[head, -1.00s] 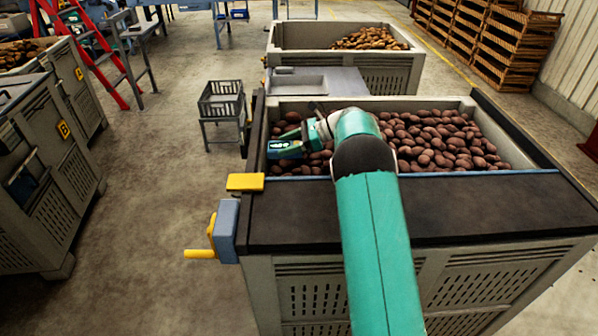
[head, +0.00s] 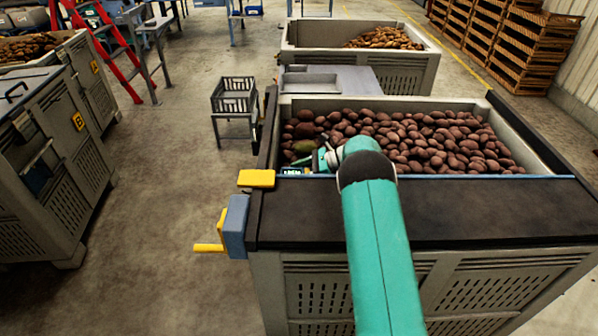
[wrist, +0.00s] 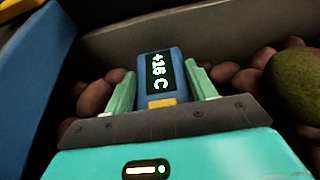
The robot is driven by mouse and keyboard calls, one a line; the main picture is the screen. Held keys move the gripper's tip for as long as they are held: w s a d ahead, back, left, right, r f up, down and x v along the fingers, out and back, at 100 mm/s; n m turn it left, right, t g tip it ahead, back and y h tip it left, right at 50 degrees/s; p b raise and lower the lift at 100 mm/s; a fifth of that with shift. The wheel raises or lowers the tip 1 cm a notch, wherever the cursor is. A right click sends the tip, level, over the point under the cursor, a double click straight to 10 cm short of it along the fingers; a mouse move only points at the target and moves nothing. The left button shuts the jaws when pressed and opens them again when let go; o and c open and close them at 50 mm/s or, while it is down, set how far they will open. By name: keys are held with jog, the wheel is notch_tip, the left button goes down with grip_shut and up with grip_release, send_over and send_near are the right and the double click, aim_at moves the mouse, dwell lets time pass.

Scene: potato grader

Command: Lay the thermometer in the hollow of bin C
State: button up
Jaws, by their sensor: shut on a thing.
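The thermometer (wrist: 178,62) is a blue block with a dark display reading "+16 C" and a yellow patch. My gripper (wrist: 162,84) is shut on it, with one pale green finger on each side. In the head view a small part of the thermometer (head: 291,171) shows at the front left corner of the near potato bin (head: 515,133), by its blue front edge. My arm hides part of the gripper there. Potatoes lie around and below the gripper in the wrist view. No letter C and no clear hollow can be made out.
A large green potato (wrist: 295,82) lies right of the gripper; it shows in the head view (head: 303,146). The bin wall (wrist: 200,28) rises close beyond the thermometer. A yellow pad (head: 257,179) and crank (head: 210,247) sit at the bin's left corner.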

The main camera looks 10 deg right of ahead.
jog(key=shift+w+f, duration=0.1)
jog(key=o, duration=1.1)
jog(key=shift+c, duration=0.2)
jog(key=shift+d, duration=0.1)
